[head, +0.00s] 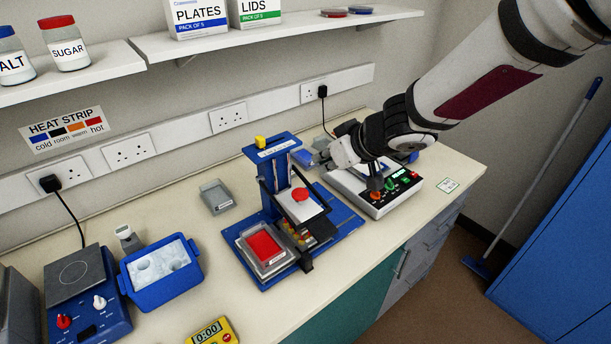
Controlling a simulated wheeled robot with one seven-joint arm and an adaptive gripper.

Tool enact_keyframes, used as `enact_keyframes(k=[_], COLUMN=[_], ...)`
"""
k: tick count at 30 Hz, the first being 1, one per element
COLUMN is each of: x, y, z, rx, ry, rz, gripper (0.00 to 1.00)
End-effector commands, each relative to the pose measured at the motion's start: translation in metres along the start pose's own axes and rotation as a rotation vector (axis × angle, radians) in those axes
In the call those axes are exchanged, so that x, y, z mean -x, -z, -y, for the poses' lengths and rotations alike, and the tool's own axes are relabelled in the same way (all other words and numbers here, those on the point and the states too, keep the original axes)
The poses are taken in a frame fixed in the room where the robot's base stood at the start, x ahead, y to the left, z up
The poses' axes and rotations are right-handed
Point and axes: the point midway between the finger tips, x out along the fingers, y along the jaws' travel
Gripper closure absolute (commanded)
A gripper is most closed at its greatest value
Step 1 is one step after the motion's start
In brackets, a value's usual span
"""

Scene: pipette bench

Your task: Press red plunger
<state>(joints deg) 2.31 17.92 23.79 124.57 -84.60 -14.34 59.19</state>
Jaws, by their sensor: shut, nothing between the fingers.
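A blue press-like device (317,251) stands in the middle of the bench. A round red knob (300,194), which looks like the red plunger, sits on the device's pale plate. A red block (264,247) lies in a grey tray at its front left. My gripper (338,158) is shut and empty, to the right of and behind the red knob in the picture. It is apart from the knob. My wrist hides part of the bench behind, and the fingertips are small and hard to make out.
A white instrument (372,207) with an orange knob and a green button sits below my wrist. A small grey tray (216,197), a blue ice tub (160,278), a hotplate (86,302) and a yellow timer (211,333) stand on the left. Shelves hang above.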

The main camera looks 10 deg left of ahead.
Motion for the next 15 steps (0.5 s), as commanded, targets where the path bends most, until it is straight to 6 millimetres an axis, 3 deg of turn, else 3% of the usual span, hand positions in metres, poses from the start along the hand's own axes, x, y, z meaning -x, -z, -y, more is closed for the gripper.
enact_keyframes(k=[8, 15], x=[-0.002, -0.030], y=[0.000, 0.000], z=[-0.001, -0.002], rx=[0.000, 0.000], ry=[-0.002, 0.000], rz=[0.000, 0.001], gripper=[1.00, 1.00])
